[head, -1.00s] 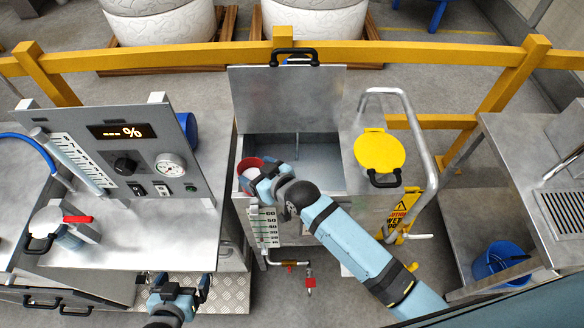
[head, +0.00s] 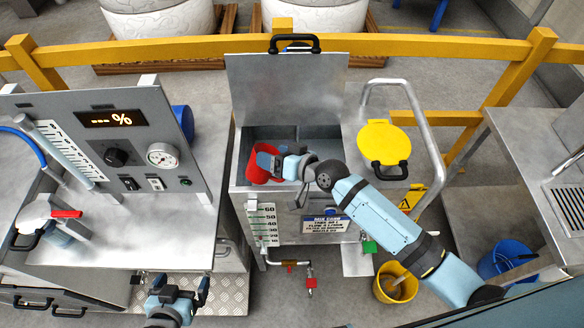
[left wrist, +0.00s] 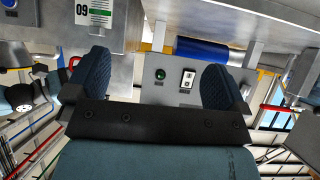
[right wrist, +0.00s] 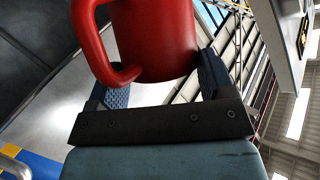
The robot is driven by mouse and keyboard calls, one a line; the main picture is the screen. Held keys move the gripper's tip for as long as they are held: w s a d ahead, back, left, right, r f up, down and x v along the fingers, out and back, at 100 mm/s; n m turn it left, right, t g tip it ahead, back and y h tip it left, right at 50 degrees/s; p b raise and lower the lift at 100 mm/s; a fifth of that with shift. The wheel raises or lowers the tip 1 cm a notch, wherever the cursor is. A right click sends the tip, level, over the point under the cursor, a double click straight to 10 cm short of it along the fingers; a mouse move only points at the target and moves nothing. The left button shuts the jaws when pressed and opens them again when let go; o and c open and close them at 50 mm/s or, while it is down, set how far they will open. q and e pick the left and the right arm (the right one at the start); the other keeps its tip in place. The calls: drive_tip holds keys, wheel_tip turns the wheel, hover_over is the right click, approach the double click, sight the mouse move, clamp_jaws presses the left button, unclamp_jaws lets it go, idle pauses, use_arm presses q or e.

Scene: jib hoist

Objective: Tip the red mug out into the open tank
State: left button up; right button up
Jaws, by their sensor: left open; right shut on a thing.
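My right gripper (head: 275,163) is shut on the red mug (head: 258,165), over the left front part of the open tank (head: 330,150). The mug is tilted in the head view. In the right wrist view the red mug (right wrist: 155,40) sits between the fingers with its handle to the left; its mouth is out of that view. The tank's lid (head: 287,85) stands raised at the back. My left gripper (head: 177,288) is open and empty, low in front of the left bench; its two fingers also show apart in the left wrist view (left wrist: 150,88).
A control panel (head: 120,140) stands on the left bench. A yellow round lid (head: 383,142) lies right of the tank opening. A level scale (head: 262,224) and tap are on the tank's front. A yellow bucket (head: 395,284) is on the floor, a blue bucket (head: 505,258) further right.

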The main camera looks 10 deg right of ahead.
drive_tip(key=shift+w+d+r+m+y+b, duration=0.15)
drive_tip(key=shift+d+m+y+b, duration=0.25)
drive_tip(key=shift+b, duration=0.35)
drive_tip(key=m+b, duration=0.1)
drive_tip(key=b, duration=0.1)
drive_tip(key=d+f+b, duration=0.1)
drive_tip(key=shift+w+d+m+y+b, duration=0.15)
drive_tip(key=shift+w+m+y+b, duration=0.2)
drive_tip(key=shift+m+y+b, duration=0.05)
drive_tip(key=shift+s+r, duration=0.1)
drive_tip(key=shift+r, duration=0.05)
drive_tip(key=shift+d+m+y+b, duration=0.2)
drive_tip(key=shift+m+y+b, duration=0.2)
drive_tip(key=shift+m+b, duration=0.2)
drive_tip(key=shift+w+d+f+m+t+b, duration=0.15)
drive_tip(key=shift+f+m+b, duration=0.2)
drive_tip(key=shift+b, duration=0.35)
drive_tip(key=shift+w+d+f+m+t+b, duration=0.15)
drive_tip(key=shift+f+m+b, duration=0.2)
drive_tip(key=shift+b, duration=0.3)
drive_tip(key=shift+d+r+m+y+b, duration=0.15)
drive_tip(key=shift+m+y+b, duration=0.45)
drive_tip(key=shift+m+b, duration=0.3)
drive_tip(key=shift+w+d+m+t+b, duration=0.3)
drive_tip(key=shift+d+m+b, duration=0.25)
drive_tip(key=shift+b, duration=0.5)
